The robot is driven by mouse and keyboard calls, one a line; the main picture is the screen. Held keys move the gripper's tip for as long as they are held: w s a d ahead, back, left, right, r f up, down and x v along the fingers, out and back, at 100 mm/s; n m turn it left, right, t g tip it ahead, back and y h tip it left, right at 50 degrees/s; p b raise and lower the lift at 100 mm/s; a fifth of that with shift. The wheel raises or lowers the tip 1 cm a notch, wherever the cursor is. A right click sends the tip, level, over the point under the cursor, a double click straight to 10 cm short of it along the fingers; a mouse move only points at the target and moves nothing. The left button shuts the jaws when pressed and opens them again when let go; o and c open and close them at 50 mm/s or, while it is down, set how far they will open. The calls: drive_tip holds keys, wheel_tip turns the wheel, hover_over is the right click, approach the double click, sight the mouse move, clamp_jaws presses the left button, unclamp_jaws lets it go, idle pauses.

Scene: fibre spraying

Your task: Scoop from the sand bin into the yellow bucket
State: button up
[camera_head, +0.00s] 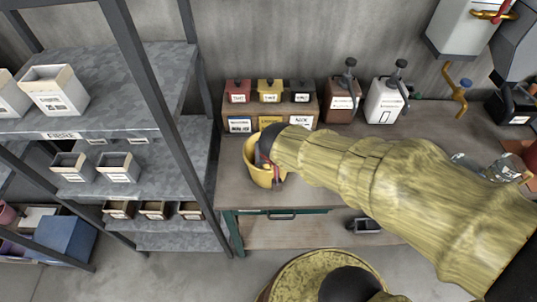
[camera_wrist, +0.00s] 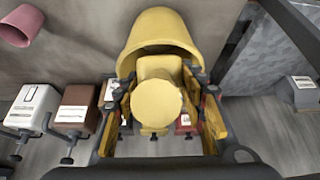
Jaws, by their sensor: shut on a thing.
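The yellow bucket (camera_head: 251,150) stands on the workbench near its left end. It also shows at the top of the wrist view (camera_wrist: 150,22). My gripper (camera_wrist: 158,112) is shut on a yellow scoop (camera_wrist: 156,103), whose round end faces the wrist camera. The scoop's far part overlaps the bucket mouth in that view; I cannot tell how deep it reaches or whether it holds sand. In the head view my gripper (camera_head: 270,158) covers the bucket's right side. Small red, yellow (camera_head: 270,85) and black bins stand behind the bucket. I cannot tell which is the sand bin.
A brown pump dispenser (camera_head: 341,101) and a white one (camera_head: 386,102) stand right of the bins. A metal shelf (camera_head: 150,85) with several labelled boxes rises on the left, its post close to the bench. A round yellow-rimmed thing (camera_head: 320,265) shows at the bottom.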

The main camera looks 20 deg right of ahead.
drive_tip(key=shift+s+a+f+b, duration=0.1)
drive_tip(key=shift+s+b, duration=0.1)
drive_tip(key=shift+b, duration=0.6)
drive_tip(key=t+b, duration=0.1)
drive_tip(key=b, duration=0.2)
drive_tip(key=s+b, duration=0.1)
drive_tip(key=b, duration=0.2)
drive_tip(key=shift+s+a+r+t+b, duration=0.15)
drive_tip(key=shift+s+r+t+b, duration=0.15)
drive_tip(key=shift+t+b, duration=0.1)
drive_tip(key=shift+s+f+b, duration=0.1)
drive_tip(key=shift+s+b, duration=0.05)
drive_tip(key=shift+b, duration=0.75)
drive_tip(key=shift+s+a+f+t+b, duration=0.15)
drive_tip(key=shift+t+b, duration=0.15)
drive_tip(key=shift+b, duration=0.5)
drive_tip(key=shift+s+f+h+b, duration=0.1)
drive_tip(key=shift+s+h+b, duration=0.2)
drive_tip(key=shift+b, duration=0.95)
drive_tip(key=t+b, duration=0.1)
drive_tip(key=b, duration=0.3)
drive_tip(key=s+f+t+b, duration=0.1)
drive_tip(key=b, duration=0.4)
drive_tip(key=shift+s+a, duration=0.2)
drive_tip(key=shift+s, duration=0.1)
